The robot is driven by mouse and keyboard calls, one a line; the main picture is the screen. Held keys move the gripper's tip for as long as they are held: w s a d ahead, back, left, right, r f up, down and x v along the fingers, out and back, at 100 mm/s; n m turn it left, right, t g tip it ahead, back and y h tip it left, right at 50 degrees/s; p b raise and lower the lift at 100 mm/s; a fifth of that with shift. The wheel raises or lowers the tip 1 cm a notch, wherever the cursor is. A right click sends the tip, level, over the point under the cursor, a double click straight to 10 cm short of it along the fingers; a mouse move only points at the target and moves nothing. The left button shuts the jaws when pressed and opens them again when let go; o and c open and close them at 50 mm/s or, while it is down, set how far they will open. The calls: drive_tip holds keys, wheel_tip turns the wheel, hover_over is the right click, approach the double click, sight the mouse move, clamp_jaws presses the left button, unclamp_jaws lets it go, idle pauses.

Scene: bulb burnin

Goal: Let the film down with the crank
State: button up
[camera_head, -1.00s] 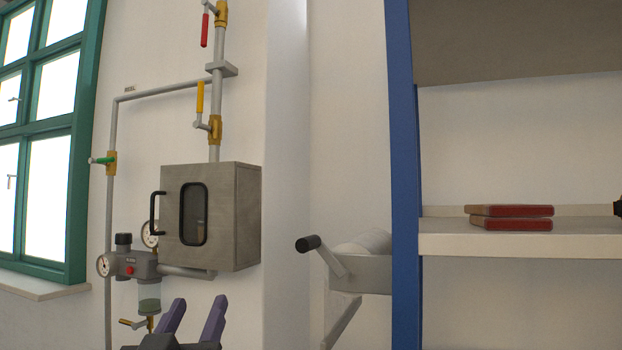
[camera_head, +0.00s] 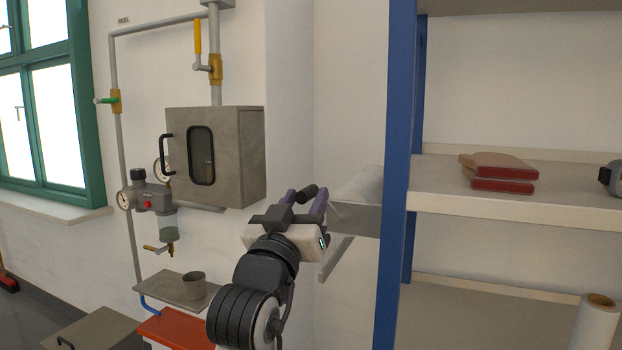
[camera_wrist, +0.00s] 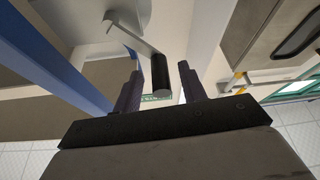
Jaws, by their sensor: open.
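The crank's black handle (camera_head: 307,194) shows just beyond my gripper (camera_head: 306,201) in the head view. In the wrist view the handle (camera_wrist: 161,76) hangs from a grey crank arm (camera_wrist: 133,35) and lies in line with the gap between the two purple fingers of my open gripper (camera_wrist: 158,85). I cannot tell whether a finger touches it. The white film roll (camera_head: 357,187) sits in a grey wall bracket (camera_head: 352,219), partly behind the blue shelf post. My gripper and arm hide most of the crank arm in the head view.
A blue shelf post (camera_head: 396,170) stands close to the right of the crank. A grey wall cabinet (camera_head: 215,155) with pipes and valves is to the left. A small shelf carries a cup (camera_head: 194,286).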

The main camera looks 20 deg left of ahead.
sight(311, 188)
drive_tip(key=shift+p+x, duration=0.4)
drive_tip(key=shift+x, duration=1.55)
clamp_jaws()
